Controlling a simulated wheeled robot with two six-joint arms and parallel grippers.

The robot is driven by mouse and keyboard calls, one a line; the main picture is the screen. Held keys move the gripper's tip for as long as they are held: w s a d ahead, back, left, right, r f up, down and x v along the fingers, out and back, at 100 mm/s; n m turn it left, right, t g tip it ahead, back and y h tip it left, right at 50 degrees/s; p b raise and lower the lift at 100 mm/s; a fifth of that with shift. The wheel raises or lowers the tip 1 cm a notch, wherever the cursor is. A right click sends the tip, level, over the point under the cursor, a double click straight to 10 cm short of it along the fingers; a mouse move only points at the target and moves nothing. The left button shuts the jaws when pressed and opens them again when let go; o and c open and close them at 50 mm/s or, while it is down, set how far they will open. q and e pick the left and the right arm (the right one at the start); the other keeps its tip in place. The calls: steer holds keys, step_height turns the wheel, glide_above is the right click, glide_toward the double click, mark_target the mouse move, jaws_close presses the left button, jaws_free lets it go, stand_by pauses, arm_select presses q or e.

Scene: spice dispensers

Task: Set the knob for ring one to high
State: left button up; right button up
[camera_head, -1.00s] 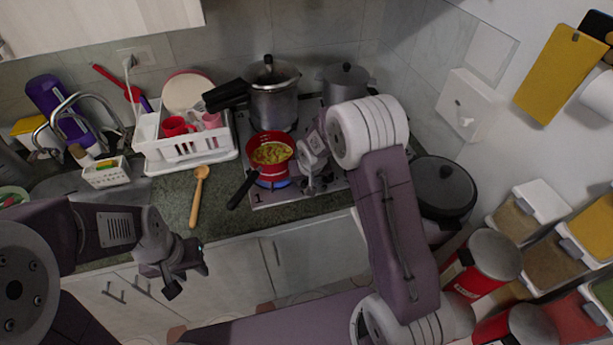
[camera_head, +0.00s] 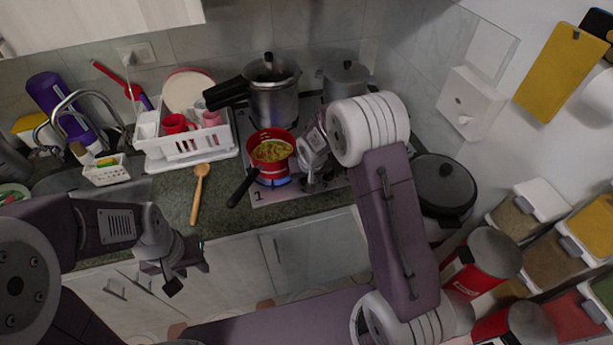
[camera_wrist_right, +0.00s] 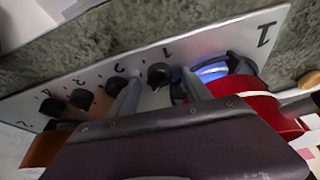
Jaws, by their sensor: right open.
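The knob for ring one (camera_wrist_right: 160,73) is black and round, beneath a printed 1 on the pale stove panel in the right wrist view. My right gripper (camera_wrist_right: 160,79) is open, with one finger on each side of this knob; I cannot tell whether they touch it. The knob's pointer setting is not readable. Ring one (camera_wrist_right: 212,71) glows blue beside the large 1, under a red pan (camera_head: 267,147) holding yellow food. In the head view my right gripper (camera_head: 309,182) is low over the stove front, right of the pan. My left gripper (camera_head: 187,277) hangs before the cabinets; its opening is unclear.
Knob two (camera_wrist_right: 115,88), knob three (camera_wrist_right: 81,99) and knob four (camera_wrist_right: 53,107) line the same panel. The pan's black handle (camera_head: 242,188) points to the front left. A wooden spoon (camera_head: 198,195) lies on the counter, and a large pot (camera_head: 273,101) stands behind.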

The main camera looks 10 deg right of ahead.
steer(key=v, duration=0.9)
steer(key=shift+f, duration=0.1)
steer(key=s+d+f+g, duration=0.1)
steer(key=s, duration=0.9)
steer(key=s+d+f+g, duration=0.1)
steer(key=s+d+g, duration=0.1)
steer(key=s, duration=0.8)
steer(key=shift+s+f, duration=0.35)
